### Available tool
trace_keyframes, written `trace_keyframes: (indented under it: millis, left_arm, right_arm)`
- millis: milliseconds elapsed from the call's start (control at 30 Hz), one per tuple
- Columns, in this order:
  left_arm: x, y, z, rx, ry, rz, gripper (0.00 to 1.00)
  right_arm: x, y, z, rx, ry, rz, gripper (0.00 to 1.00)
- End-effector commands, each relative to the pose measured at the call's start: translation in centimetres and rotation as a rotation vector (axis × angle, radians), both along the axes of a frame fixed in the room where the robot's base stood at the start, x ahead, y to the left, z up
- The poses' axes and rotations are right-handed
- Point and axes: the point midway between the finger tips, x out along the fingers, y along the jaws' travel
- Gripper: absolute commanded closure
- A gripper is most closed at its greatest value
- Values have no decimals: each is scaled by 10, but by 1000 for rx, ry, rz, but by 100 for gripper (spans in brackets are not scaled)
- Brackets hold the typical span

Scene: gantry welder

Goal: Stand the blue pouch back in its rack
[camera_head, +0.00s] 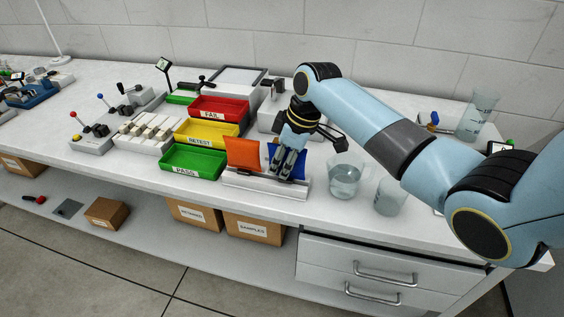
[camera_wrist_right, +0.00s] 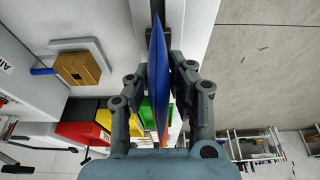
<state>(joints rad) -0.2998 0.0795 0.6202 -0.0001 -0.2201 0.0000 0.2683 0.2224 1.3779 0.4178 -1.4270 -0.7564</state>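The blue pouch (camera_head: 272,152) is upright at the right half of the white rack (camera_head: 240,183), partly hidden by my right gripper (camera_head: 287,170). In the right wrist view the blue pouch (camera_wrist_right: 158,75) is seen edge-on between the two fingers of my right gripper (camera_wrist_right: 159,72), with a finger against each face. The gripper is shut on it. The pouch's lower edge is hidden, so I cannot tell whether it sits in the rack's slot. An orange pouch (camera_head: 243,153) stands in the left half of the rack. My left gripper is not in view.
Green (camera_head: 193,162), yellow (camera_head: 208,131) and red (camera_head: 219,108) trays stand left of the rack. A beaker of clear liquid (camera_head: 345,178) stands close on its right, with another beaker (camera_head: 390,197) beyond. The bench's front edge is close in front.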

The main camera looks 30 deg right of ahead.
Motion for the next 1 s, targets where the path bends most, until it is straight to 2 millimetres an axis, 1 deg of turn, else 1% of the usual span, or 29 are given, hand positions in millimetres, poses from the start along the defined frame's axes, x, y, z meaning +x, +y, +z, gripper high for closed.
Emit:
trace_keyframes:
  millis: [33,167,200,433,533,667,900,1000]
  left_arm:
    - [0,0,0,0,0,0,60]
    - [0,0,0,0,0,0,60]
    - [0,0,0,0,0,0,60]
    - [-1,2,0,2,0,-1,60]
    - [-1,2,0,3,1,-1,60]
    - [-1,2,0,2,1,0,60]
    - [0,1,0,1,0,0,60]
    - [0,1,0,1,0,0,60]
  right_arm:
    - [0,0,0,0,0,0,75]
    - [0,0,0,0,0,0,58]
    - [0,0,0,0,0,0,55]
    - [0,0,0,0,0,0,55]
    - [-1,-1,5,0,-1,0,55]
    - [-5,-6,25,-3,-4,1,55]
    - [-17,-17,77,-3,-4,-1,55]
    - [-22,-20,94,-3,-3,0,55]
